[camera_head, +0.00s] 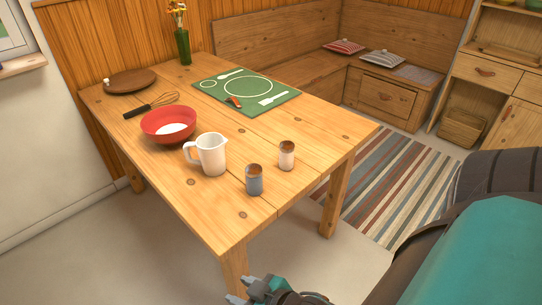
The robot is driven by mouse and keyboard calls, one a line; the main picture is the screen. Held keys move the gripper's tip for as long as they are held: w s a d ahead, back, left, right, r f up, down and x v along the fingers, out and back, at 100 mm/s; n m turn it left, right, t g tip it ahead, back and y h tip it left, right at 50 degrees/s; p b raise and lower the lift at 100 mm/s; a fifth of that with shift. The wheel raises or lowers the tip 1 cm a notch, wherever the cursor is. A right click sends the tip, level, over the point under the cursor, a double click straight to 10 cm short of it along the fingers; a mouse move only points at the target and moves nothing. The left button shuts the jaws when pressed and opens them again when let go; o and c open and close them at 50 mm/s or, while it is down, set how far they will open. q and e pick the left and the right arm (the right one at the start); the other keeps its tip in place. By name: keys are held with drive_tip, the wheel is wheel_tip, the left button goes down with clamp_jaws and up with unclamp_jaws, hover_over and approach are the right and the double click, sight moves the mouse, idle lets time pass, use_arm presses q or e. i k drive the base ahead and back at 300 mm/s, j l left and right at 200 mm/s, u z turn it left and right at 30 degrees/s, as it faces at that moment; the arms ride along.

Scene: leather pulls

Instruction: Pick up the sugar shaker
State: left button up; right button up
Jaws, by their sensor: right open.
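Two small shakers with brown tops stand upright near the front right edge of the wooden table (228,215). One is a blue-grey shaker (254,183); the other is a white shaker (287,158), a little farther back and to the right. I cannot tell from their looks which holds sugar. My right gripper (244,289) is open at the bottom edge of the view, partly cut off. It is in front of the table's near corner and apart from both shakers. My left gripper is not in view.
A white jug (209,155) stands left of the shakers, with a red bowl (168,122) behind it. A whisk (152,105), a brown round board (131,82), a green placemat (282,93) and a vase (183,47) are farther back. The table's right corner is clear.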

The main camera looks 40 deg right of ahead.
sight(253, 172)
drive_tip(key=l, duration=0.45)
drive_tip(key=k+l, duration=0.15)
drive_tip(key=l, duration=0.35)
drive_tip(key=i+l, duration=0.25)
